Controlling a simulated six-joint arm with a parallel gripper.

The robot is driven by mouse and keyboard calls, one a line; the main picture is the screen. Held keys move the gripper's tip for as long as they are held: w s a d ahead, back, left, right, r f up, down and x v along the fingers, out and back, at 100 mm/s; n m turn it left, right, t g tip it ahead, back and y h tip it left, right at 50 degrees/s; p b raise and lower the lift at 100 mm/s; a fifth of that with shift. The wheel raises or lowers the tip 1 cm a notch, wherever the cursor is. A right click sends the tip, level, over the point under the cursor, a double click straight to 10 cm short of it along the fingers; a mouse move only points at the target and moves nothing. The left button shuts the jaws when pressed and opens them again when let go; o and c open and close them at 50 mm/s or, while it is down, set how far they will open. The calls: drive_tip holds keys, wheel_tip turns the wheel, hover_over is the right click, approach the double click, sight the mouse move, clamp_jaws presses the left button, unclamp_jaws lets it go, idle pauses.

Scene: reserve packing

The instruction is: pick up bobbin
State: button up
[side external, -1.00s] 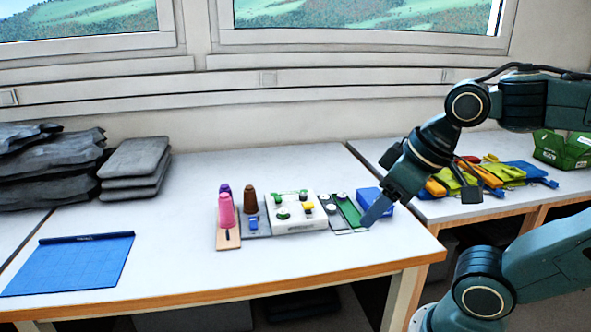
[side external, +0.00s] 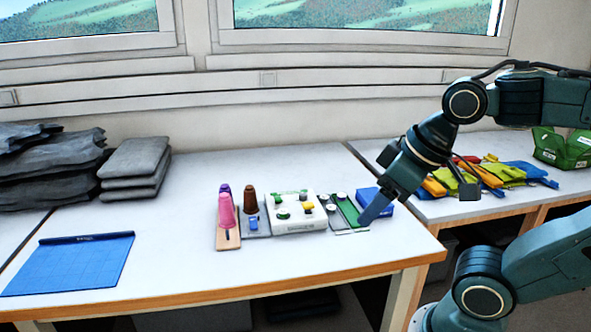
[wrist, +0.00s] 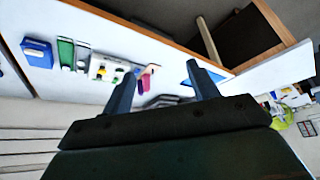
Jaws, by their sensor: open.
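On the table, a pink cone spool (side external: 226,211) stands upright on a small wooden board, with a purple cone (side external: 225,188) partly hidden behind it. A brown cone (side external: 250,199) stands on a grey board to the right. Small round silvery pieces (side external: 341,196) lie beside the green strip; I cannot tell which of these is the bobbin. My gripper (side external: 368,218) is open and empty, pointing down above the table's right end, near the blue box. In the wrist view its two fingers (wrist: 160,70) are spread apart, and the pink cone (wrist: 144,82) shows between them.
A white box with coloured pieces (side external: 305,228), a green strip (side external: 350,212) and a blue box (side external: 384,208) stand in a row right of the cones. A blue mat (side external: 70,262) lies at the left. The front of the table is clear.

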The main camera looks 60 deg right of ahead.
drive_tip(key=w+d+r+n+g, duration=0.15)
drive_tip(key=w+d, duration=0.35)
drive_tip(key=w, duration=0.6)
drive_tip(key=w+d+n, duration=0.2)
drive_tip(key=w+d, duration=0.2)
drive_tip(key=w, duration=0.7)
drive_tip(key=w+d+f+n+y, duration=0.1)
drive_tip(key=w+d+f, duration=0.4)
drive_tip(key=d+f, duration=0.3)
drive_tip(key=w+d+f+n+y, duration=0.1)
drive_tip(key=w+d+f+n, duration=0.1)
drive_tip(key=w+d+f, duration=0.4)
drive_tip(key=d+f, duration=0.3)
drive_tip(key=d, duration=0.4)
drive_tip(key=shift+w+d+f+y, duration=0.15)
drive_tip(key=shift+d+f+y, duration=0.1)
drive_tip(key=shift+y, duration=0.05)
drive_tip(key=shift+f, duration=0.1)
approach(283, 214)
drive_tip(key=shift+w+d+f+g, duration=0.2)
drive_tip(key=shift+w+f, duration=0.3)
drive_tip(key=shift+f, duration=0.25)
drive_tip(key=shift+w+d+f+g, duration=0.1)
drive_tip(key=shift+w+d+f, duration=0.15)
drive_tip(key=shift+w+f, duration=0.35)
drive_tip(key=shift+f, duration=0.15)
